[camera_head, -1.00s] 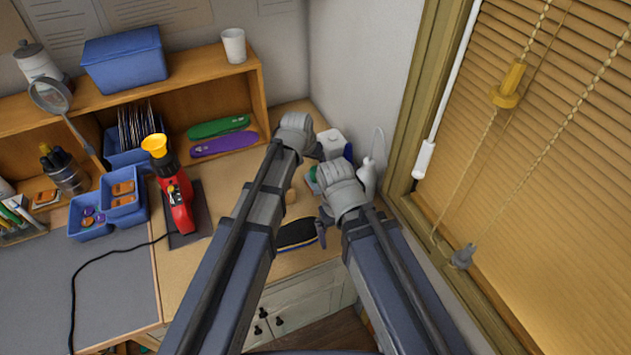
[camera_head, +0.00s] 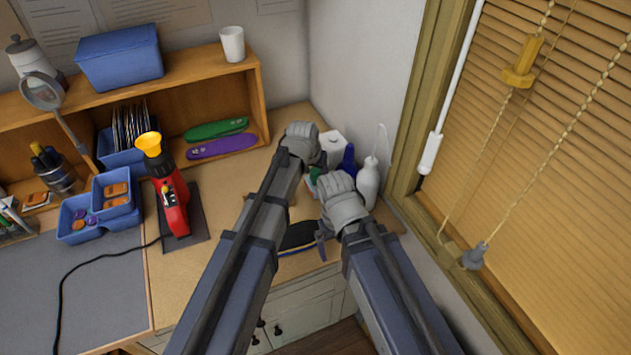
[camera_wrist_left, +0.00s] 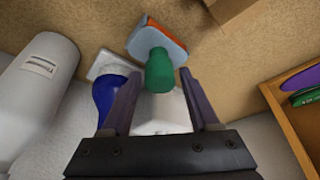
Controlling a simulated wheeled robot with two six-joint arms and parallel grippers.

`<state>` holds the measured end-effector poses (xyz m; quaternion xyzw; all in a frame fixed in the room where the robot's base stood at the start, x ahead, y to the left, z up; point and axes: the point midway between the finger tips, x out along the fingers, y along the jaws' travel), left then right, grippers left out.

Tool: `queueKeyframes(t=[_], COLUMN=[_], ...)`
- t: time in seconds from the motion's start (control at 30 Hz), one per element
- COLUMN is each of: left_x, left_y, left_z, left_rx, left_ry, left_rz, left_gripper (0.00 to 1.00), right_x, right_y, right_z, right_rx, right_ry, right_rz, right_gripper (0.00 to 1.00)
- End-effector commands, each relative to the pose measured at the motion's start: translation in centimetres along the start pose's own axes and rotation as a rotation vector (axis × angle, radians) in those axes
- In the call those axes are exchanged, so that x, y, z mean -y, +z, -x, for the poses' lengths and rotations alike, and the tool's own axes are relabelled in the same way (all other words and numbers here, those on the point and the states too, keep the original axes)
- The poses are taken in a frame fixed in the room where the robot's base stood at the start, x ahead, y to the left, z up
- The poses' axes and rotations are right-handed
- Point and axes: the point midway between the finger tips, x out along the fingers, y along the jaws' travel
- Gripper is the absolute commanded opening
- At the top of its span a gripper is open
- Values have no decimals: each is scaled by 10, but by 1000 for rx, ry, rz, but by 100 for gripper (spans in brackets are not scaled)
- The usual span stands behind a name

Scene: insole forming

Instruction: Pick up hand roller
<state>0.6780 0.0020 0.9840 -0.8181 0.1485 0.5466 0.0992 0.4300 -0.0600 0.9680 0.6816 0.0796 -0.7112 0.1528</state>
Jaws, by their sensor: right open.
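I cannot make out a hand roller for certain. A small wood-coloured piece (camera_head: 291,200) shows between my arms in the head view and is mostly hidden. My left gripper (camera_wrist_left: 160,92) has its two fingers apart. A dark blue rounded object (camera_wrist_left: 109,97) is beside the left finger. In the head view my left wrist (camera_head: 303,138) hides its fingers.
A red machine with a yellow funnel (camera_head: 172,195) stands left of my arms. A wooden shelf (camera_head: 195,85) holds green and purple insoles.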

Motion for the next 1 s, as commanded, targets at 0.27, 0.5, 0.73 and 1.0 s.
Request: queueKeyframes(t=[0.27,0.5,0.73,1.0], left_x=[0,0,0,0], left_y=[0,0,0,0], left_z=[0,0,0,0], left_rx=[0,0,0,0], left_ry=[0,0,0,0], left_rz=[0,0,0,0], left_gripper=[29,2,0,0], right_x=[0,0,0,0], right_y=[0,0,0,0], right_z=[0,0,0,0], right_rx=[0,0,0,0], right_ry=[0,0,0,0], right_rz=[0,0,0,0], right_gripper=[100,100,100,100])
